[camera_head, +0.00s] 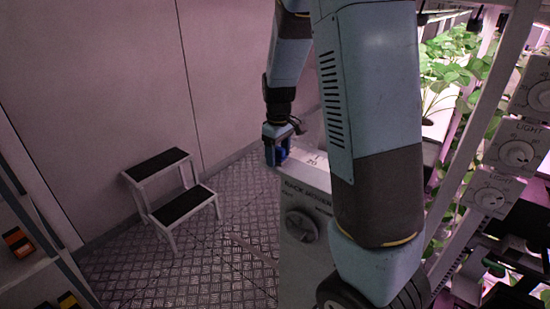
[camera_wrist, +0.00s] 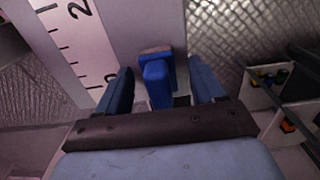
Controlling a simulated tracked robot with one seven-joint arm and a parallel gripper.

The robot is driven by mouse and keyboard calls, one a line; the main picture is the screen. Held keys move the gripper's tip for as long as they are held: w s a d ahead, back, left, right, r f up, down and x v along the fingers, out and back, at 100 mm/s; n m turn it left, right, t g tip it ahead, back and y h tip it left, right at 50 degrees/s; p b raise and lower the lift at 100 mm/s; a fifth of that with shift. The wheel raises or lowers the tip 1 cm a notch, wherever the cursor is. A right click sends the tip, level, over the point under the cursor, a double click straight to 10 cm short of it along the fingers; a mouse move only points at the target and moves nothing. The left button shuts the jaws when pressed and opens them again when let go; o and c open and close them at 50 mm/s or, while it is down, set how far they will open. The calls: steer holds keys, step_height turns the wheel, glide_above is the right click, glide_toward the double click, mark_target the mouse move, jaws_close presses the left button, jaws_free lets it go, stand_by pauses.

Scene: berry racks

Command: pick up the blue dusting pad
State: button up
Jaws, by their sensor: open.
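The blue dusting pad (camera_wrist: 157,82) shows in the wrist view as a blue block with a raised blue grip and a brownish edge at its far side. It sits by the edge of a pale surface marked with a scale. My gripper (camera_wrist: 160,88) is open, with one blue finger on each side of the pad and a visible gap on both sides. In the head view my gripper (camera_head: 277,152) hangs at the top of the rack mover box (camera_head: 305,190). A small blue patch shows there, but pad and fingers are hard to tell apart.
A two-step stool (camera_head: 172,195) stands on the metal floor (camera_head: 240,215) at left. Plant racks with light dials (camera_head: 517,153) stand at right. A shelf (camera_head: 25,262) with small coloured items is at the left edge. Open floor lies between stool and rack mover.

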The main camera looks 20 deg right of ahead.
steer(key=shift+f, duration=0.15)
steer(key=c, duration=1.1)
steer(key=shift+c, duration=0.2)
steer(key=shift+r, duration=0.35)
step_height(320, 180, up, 2)
steer(key=shift+r, duration=0.15)
steer(key=s+d+r, duration=0.2)
steer(key=s+r, duration=0.3)
steer(key=s, duration=0.1)
steer(key=s+d+r, duration=0.2)
steer(key=s+r, duration=0.3)
steer(key=s, duration=0.2)
steer(key=shift+s+d, duration=0.15)
steer(key=shift+d, duration=0.15)
